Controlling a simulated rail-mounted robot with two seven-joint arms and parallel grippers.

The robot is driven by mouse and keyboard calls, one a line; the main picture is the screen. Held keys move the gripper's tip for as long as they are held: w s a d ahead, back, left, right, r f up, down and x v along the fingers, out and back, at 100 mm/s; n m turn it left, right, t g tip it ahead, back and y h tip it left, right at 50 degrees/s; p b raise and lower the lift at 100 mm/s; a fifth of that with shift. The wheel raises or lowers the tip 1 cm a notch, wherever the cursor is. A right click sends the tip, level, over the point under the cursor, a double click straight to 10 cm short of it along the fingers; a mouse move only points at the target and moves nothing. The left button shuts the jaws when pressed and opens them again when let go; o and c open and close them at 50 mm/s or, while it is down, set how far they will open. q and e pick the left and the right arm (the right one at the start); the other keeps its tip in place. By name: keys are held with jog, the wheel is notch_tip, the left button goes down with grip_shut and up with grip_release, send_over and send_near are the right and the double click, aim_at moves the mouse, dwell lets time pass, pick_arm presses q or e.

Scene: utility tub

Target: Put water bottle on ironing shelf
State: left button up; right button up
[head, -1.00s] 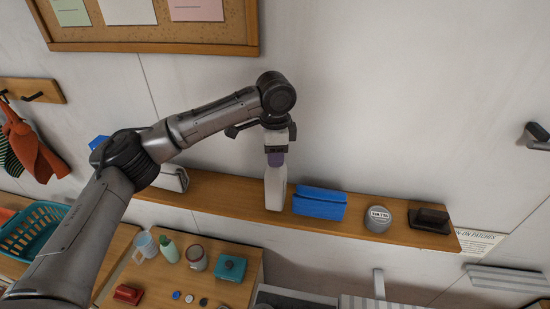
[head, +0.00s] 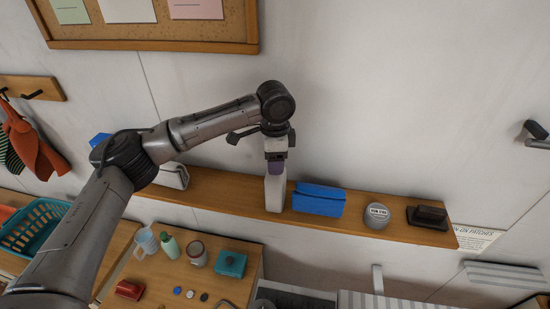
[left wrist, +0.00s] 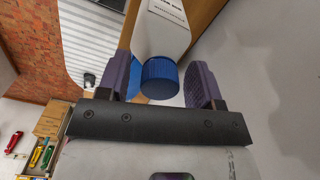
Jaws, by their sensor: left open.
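The water bottle appears as a white bottle (head: 275,194) standing upright on the wooden wall shelf (head: 237,202). In the left wrist view its white labelled body (left wrist: 165,32) and blue cap (left wrist: 160,78) show. My left gripper (head: 276,166) is above the shelf, at the bottle's top. Its two purple fingers are open on either side of the cap in the left wrist view, with a visible gap at the right finger. My right gripper is not in view.
On the shelf, a blue box (head: 319,199) stands close right of the bottle, then a grey tin (head: 376,216) and a dark brush-like item (head: 428,217). A whitish item (head: 174,176) is to the left. Below, a wooden top holds a green bottle (head: 168,246), a jar (head: 197,255) and a teal box (head: 230,264).

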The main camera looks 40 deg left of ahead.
pick_arm(q)
jog(key=shift+r+b, duration=0.3)
jog(key=shift+r, duration=0.3)
notch_tip(320, 180, up, 6)
jog(key=shift+r+b, duration=0.1)
jog(key=shift+b, duration=1)
jog(key=shift+r, duration=2.5)
